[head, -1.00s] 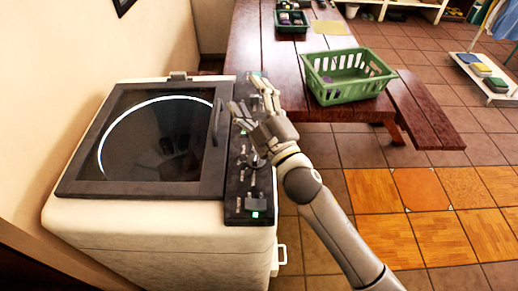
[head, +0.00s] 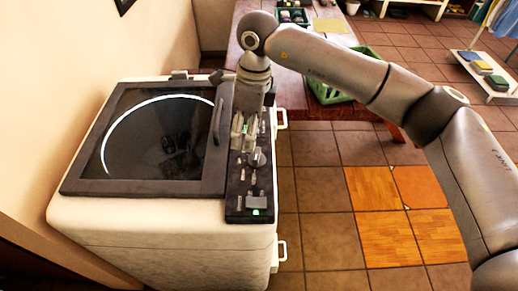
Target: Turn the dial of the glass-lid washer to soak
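The glass-lid washer (head: 120,215) stands at the left, white with its dark-framed glass lid (head: 150,135) closed. Its black control panel (head: 236,205) runs along the right side of the lid. A round dark dial (head: 256,160) shows on the panel, with small marks around it too small to read. My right gripper (head: 243,146) points down over the panel, just beyond and left of that dial. Its fingers look apart, with a gap between them. The gripper and wrist hide the far part of the panel; whether the fingers touch anything there is unclear. My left gripper is not in view.
A wooden table (head: 290,98) with a green basket (head: 330,92) stands behind, partly hidden by my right arm. A lid handle (head: 217,122) rises beside the panel. A green light (head: 256,212) glows at the panel's near end.

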